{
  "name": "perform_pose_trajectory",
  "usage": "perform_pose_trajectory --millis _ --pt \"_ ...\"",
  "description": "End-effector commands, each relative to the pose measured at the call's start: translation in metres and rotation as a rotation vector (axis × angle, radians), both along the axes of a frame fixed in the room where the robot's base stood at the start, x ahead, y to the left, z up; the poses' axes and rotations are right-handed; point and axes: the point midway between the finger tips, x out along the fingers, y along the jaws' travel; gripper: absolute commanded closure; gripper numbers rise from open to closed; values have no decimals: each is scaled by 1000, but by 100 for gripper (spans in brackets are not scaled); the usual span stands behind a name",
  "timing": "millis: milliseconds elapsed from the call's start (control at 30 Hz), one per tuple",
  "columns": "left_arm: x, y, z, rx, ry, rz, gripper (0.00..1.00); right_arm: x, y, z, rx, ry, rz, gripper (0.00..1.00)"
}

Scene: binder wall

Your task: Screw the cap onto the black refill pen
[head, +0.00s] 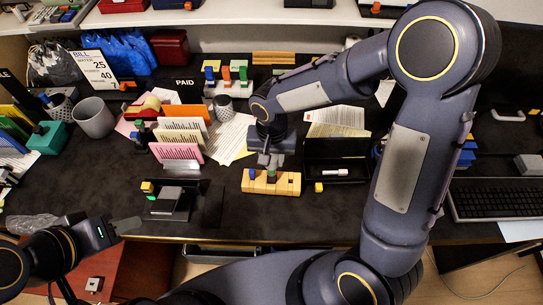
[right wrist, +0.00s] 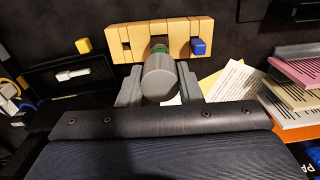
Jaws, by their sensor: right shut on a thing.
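My right gripper (head: 268,160) is over the tan slotted block (head: 287,184) on the dark desk. In the right wrist view its fingers (right wrist: 160,85) are shut around a grey round-ended cylinder (right wrist: 160,76). A green piece (right wrist: 158,46) shows just beyond the cylinder, at a slot of the block; I cannot tell whether they touch. A blue piece (right wrist: 199,46) stands in an end slot. I cannot make out which piece is the black refill pen or its cap. My left gripper (head: 122,226) is at the lower left, near the desk's front edge, empty, its opening unclear.
A black tray (head: 345,147) with a white piece (head: 335,173) lies right of the block, with a small yellow cube (head: 319,187) beside it. A black stand (head: 170,201) is to the left. Pink cards (head: 177,152) stand behind it.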

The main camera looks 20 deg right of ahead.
Motion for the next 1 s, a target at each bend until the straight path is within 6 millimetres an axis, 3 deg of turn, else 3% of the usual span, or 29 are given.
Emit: perform_pose_trajectory --millis 1000 --pt "0 0 -10 0 0 0 61 0 0 -6 0 0 0 89"
